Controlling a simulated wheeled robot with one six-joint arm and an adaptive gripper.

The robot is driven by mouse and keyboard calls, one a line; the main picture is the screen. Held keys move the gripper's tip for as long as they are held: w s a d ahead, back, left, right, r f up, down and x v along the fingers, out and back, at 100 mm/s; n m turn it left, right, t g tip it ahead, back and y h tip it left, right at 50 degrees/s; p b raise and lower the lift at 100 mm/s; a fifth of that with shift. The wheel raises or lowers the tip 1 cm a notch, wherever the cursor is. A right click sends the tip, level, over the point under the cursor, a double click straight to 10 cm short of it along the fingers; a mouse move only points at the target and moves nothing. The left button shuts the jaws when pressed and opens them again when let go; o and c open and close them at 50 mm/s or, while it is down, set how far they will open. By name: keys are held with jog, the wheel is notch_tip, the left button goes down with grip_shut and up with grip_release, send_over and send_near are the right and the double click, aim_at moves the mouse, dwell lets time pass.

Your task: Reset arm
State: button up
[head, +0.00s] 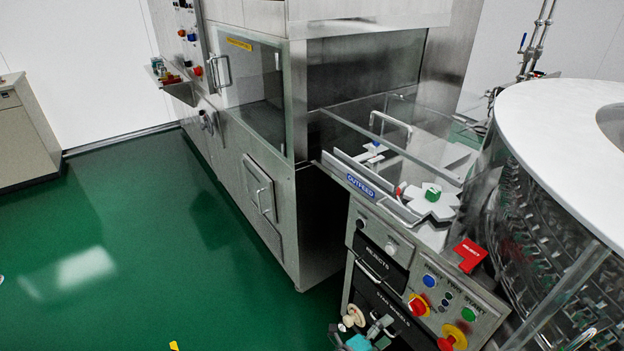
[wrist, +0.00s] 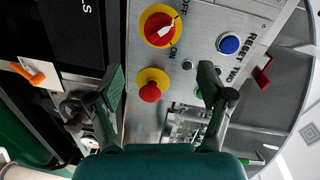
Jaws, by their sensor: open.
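My gripper (wrist: 161,70) is open and empty in the wrist view, its two dark fingers spread in front of a grey control panel (wrist: 195,22). A red mushroom button (wrist: 150,91) on a yellow base shows between the fingers, apart from them as far as I can tell. A yellow and red OFF/ON rotary switch (wrist: 160,27) and a blue button (wrist: 229,44) lie beyond the fingertips. A green button is partly hidden by the right finger. In the head view, teal and grey parts of my gripper (head: 372,334) show at the bottom edge, beside the panel; its fingertips are unclear there.
The OUTFEED unit (head: 361,186) has clear guards and a white star wheel (head: 430,205). A large round washer (head: 560,100) stands at right, a steel cabinet (head: 265,150) at centre. A red block (head: 470,253) sits above the panel. Green floor (head: 120,230) is open at left.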

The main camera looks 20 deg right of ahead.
jog(key=s+a+r+n+t+y, duration=0.3)
jog(key=s+a+r+n+y, duration=0.1)
jog(key=s+n, duration=0.6)
jog(key=s+a+r+n+t+y, duration=0.3)
jog(key=s+r+n+y, duration=0.3)
jog(key=s, duration=0.8)
jog(key=s+a+r+n+t+y, duration=0.3)
jog(key=s+a+r+n+y, duration=0.2)
jog(key=s+r+n, duration=0.3)
jog(key=s+n, duration=0.3)
jog(key=n, duration=0.2)
jog(key=shift+s+r+n+y, duration=0.3)
jog(key=shift+s+y, duration=0.1)
jog(key=shift+a, duration=0.1)
